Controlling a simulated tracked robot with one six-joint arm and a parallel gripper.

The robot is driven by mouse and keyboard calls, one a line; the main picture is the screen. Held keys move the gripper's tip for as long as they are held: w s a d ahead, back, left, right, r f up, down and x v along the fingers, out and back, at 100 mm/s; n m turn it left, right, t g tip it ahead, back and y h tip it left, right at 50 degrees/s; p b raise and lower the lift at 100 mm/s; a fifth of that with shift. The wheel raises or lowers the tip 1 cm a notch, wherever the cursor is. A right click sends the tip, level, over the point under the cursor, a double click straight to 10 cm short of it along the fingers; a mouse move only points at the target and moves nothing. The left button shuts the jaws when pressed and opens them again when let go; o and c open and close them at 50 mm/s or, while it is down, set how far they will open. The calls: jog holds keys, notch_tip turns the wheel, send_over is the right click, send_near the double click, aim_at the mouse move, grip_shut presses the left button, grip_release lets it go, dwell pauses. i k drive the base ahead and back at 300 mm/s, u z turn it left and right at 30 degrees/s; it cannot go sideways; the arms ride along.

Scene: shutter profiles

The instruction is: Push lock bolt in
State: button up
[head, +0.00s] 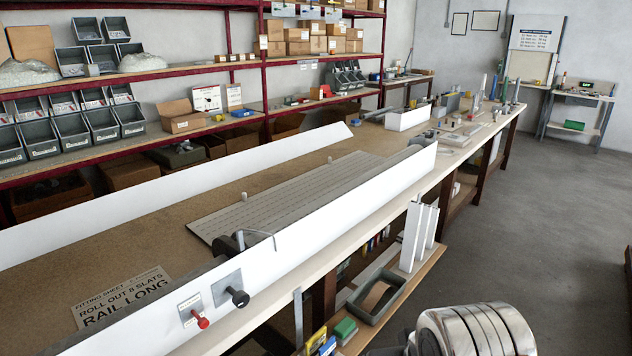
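A red knob (202,322) on a short stem sticks out of a small labelled plate (188,308) on the outer face of the near white rail. It looks like the lock bolt, but its label is too small to read. To its right, a black knob (238,297) sticks out of a grey plate (226,287) on the same face. How far the red knob's stem goes into the rail cannot be told. My gripper is not in view. A silver ribbed cylinder at the bottom right seems to be part of my arm, apart from both knobs.
The near white rail (330,225) runs along the bench's front edge. Grey slats (300,195) lie behind it. A lower shelf holds a grey tray (378,298) and upright white profiles (418,236). The floor at right is clear.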

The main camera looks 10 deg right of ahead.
aim_at(203, 322)
jog(key=z, duration=0.05)
jog(key=k, duration=0.5)
jog(key=u, duration=1.15)
jog(key=i, duration=0.6)
jog(key=u, duration=0.25)
